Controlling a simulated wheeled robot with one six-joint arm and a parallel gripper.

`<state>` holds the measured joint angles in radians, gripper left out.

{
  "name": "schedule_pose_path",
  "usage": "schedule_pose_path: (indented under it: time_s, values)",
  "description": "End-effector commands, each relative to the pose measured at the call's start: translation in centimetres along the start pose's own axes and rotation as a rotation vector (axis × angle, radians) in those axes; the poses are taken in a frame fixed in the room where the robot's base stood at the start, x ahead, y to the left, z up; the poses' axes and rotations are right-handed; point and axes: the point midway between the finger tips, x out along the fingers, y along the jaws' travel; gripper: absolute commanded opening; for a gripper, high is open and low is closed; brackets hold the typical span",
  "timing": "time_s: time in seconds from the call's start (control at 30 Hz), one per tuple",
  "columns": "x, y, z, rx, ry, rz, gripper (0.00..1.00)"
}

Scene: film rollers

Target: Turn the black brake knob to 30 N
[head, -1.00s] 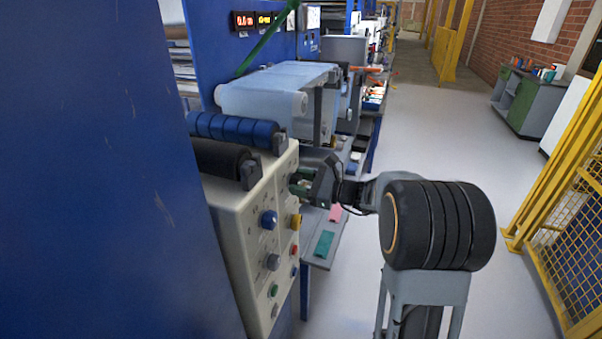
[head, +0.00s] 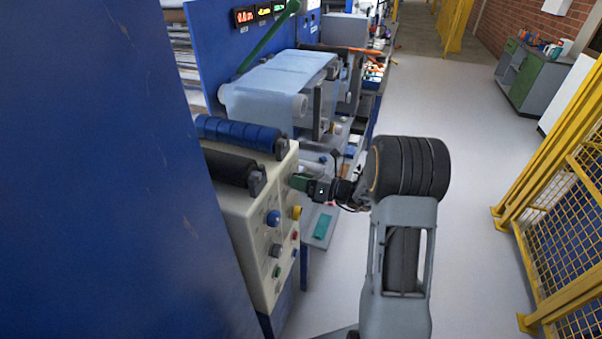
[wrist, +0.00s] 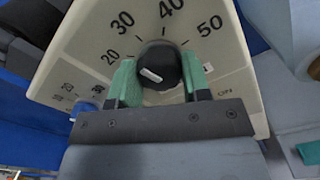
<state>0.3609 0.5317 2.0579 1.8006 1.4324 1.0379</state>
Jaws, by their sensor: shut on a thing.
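The black brake knob (wrist: 158,65) sits on a pale panel in the wrist view, with dial numbers 20, 30, 40 and 50 around it. Its white pointer mark (wrist: 150,75) slants left and slightly up, roughly toward the 20. My gripper (wrist: 160,74) has one green finger on each side of the knob and is shut on it. The lower part of the knob is near the dark gripper plate. In the head view my gripper (head: 301,183) is at the right side of the cream control box (head: 235,222), and hides the knob.
Blue (head: 274,218) and yellow (head: 297,212) knobs and several small buttons are on the box below my gripper. A black roller (head: 228,168) and a blue roller (head: 235,131) lie on top. A blue panel fills the left. The floor at right is clear up to yellow fencing.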

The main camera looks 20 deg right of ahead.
Motion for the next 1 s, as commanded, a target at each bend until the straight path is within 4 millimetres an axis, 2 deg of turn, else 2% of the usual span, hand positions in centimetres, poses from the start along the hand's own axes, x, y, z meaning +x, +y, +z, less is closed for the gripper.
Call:
schedule_pose_path:
  time_s: [0.37,0.93,0.97,1.0]
  values:
    - [-0.02,0.05,-0.15,0.152,0.005,-0.001,0.20]
    - [-0.02,-0.02,-0.33,0.176,0.005,0.000,0.20]
    - [-0.02,-0.02,-0.34,0.176,0.005,0.000,0.45]
    - [-0.02,-0.02,-0.34,0.176,0.005,-0.001,0.49]
